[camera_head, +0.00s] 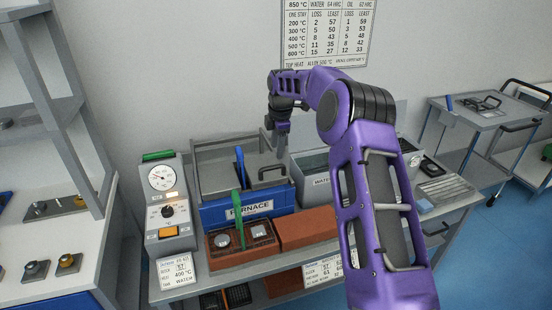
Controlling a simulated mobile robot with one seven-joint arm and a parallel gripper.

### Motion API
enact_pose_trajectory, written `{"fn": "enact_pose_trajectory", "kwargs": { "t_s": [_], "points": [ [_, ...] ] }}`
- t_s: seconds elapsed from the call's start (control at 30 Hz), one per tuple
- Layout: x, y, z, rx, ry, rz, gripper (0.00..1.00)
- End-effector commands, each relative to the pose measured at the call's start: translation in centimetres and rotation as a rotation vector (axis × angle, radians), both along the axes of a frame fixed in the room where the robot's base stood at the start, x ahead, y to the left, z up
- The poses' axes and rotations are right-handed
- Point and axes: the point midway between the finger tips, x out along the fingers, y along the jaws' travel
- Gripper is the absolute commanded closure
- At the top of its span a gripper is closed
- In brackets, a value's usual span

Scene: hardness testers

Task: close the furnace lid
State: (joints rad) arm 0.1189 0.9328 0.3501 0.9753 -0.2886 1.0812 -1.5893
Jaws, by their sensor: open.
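The furnace (222,214) is a blue-fronted box with a FURNACE label, standing on the grey workbench left of my arm. A grey lid panel (262,185) with a dark bar handle (270,171) lies at the right part of its top. A paler grey area shows to the left of the panel, and I cannot tell how much of the opening is covered. My gripper (282,152) is open and points down above the back right of the furnace, near the handle. The fingertips are small and partly blend with the background, so I cannot tell whether they touch anything.
A blue-handled tool (240,164) stands up at the furnace. A green-handled tool (238,206) rises from a brick-red tray (219,253) in front. A gauge panel (169,205) stands left; a water tank (311,178) is right, partly behind my purple arm. A trolley (478,118) stands far right.

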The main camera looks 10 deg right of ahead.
Motion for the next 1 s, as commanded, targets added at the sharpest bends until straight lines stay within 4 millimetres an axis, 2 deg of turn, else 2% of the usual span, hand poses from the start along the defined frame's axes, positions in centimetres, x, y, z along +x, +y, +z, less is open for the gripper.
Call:
{"fn": "enact_pose_trajectory", "kwargs": {
  "t_s": [0.03,0.2,0.4,0.57,0.9,1.0],
  "points": [
    [-0.2,-0.1,1.5,0.0,-0.004,0.0,0.48],
    [-1.0,-0.3,5.3,0.001,-0.002,-0.001,0.48],
    [-1.6,-0.4,8.3,0.0,0.001,0.0,0.48],
    [-1.8,-0.4,9.2,0.001,0.002,0.0,0.48],
    [-1.9,-0.4,9.4,-0.001,0.001,0.0,0.48],
    [-1.6,0.1,10.0,-0.01,-0.025,-0.006,0.48]
  ]
}}
